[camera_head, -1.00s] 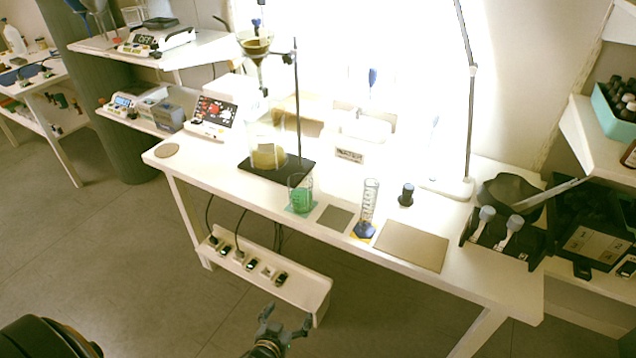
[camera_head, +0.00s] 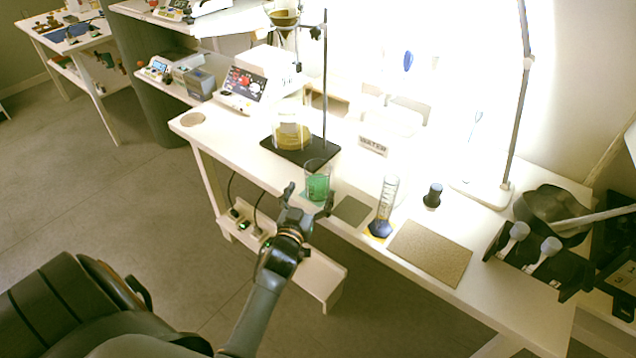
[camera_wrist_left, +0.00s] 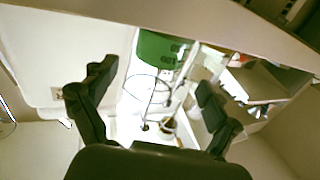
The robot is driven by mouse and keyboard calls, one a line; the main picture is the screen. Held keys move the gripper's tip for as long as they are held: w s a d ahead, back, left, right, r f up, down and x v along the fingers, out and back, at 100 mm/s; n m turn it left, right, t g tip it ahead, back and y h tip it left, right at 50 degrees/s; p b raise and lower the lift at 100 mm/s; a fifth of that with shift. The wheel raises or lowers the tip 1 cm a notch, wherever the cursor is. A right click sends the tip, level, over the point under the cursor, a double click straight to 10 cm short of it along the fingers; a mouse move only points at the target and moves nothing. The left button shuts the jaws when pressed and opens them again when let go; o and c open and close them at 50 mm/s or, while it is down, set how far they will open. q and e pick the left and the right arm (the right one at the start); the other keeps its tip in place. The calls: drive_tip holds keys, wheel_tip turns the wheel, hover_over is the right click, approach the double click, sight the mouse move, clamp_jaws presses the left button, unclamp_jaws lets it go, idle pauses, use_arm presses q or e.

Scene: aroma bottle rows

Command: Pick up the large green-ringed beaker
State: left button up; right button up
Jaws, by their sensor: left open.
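The large beaker (camera_head: 317,184) stands upright near the front edge of the white table, with green contents showing through its clear glass. In the left wrist view its green part (camera_wrist_left: 160,48) and clear rim lie ahead, between the lines of my fingers. My left gripper (camera_head: 310,197) is open and empty at the table's front edge, close in front of the beaker, its fingers spread towards either side of it. I cannot tell whether any finger touches the glass. My right gripper is not in view.
A measuring cylinder (camera_head: 385,206) with a blue base stands right of the beaker, past a grey mat (camera_head: 351,211). A stand with a black base (camera_head: 292,152) is behind. A brown mat (camera_head: 430,253) lies to the right. A power-strip shelf (camera_head: 319,276) hangs below the table.

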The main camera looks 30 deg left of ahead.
sight(321, 174)
use_arm(q)
drive_tip(key=x, duration=0.5)
drive_tip(key=shift+w+d+f, duration=0.15)
drive_tip(key=shift+w+f, duration=0.05)
drive_tip(key=shift+f, duration=0.05)
drive_tip(key=shift+r, duration=0.1)
drive_tip(key=c, duration=1.5)
